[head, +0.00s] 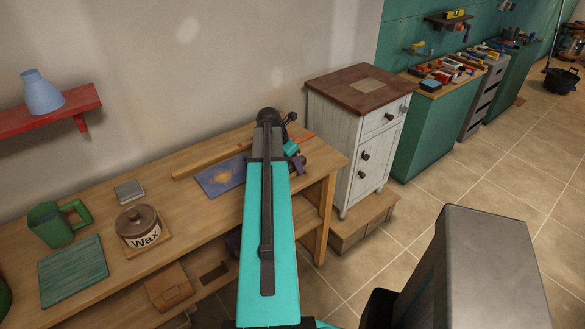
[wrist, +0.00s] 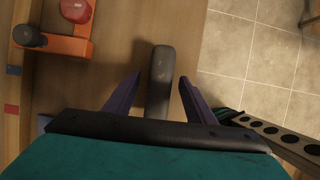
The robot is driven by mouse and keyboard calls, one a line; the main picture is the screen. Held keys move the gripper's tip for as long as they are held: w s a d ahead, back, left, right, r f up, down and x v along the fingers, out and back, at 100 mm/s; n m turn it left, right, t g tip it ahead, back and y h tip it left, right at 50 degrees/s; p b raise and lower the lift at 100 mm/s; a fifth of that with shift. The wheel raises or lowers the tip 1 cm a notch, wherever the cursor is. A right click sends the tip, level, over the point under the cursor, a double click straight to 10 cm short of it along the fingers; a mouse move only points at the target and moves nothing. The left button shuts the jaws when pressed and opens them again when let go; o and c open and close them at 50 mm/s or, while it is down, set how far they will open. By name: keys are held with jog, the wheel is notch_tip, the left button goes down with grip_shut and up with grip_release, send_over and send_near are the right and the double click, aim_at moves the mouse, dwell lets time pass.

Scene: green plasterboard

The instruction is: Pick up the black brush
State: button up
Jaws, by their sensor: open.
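A long black object with a rounded end, which looks like the black brush (wrist: 161,68), lies over the wooden bench top in the wrist view, close to the bench's right edge. My gripper (wrist: 159,80) is open, with one purple finger on each side of it and a visible gap to both. The near end of the brush is hidden behind the dark gripper body. I cannot tell the height of the fingers above the bench. In the head view my arm reaches over the right end of the workbench (head: 213,201), and the brush cannot be made out clearly there.
An orange holder (wrist: 72,46) with a red and a dark piece is left of the fingers. A grey bar with holes (wrist: 270,131) is at right. A blue picture card (head: 220,177), wax jar (head: 139,227) and green mug (head: 52,224) are on the bench. A white cabinet (head: 340,140) stands beyond.

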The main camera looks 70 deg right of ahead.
dwell(0.4)
jog(key=c, duration=1.2)
jog(key=shift+r, duration=0.2)
jog(key=shift+r+b, duration=0.95)
jog(key=shift+r, duration=0.8)
jog(key=a+b, duration=0.3)
jog(key=a, duration=0.2)
jog(key=a+r+b, duration=0.1)
jog(key=a+b, duration=0.2)
jog(key=a, duration=0.2)
jog(key=a+b, duration=0.3)
jog(key=a, duration=0.2)
jog(key=shift+w+a+r, duration=0.15)
jog(key=shift+a+r, duration=0.05)
jog(key=shift+a, duration=0.2)
jog(key=shift+a+r, duration=0.1)
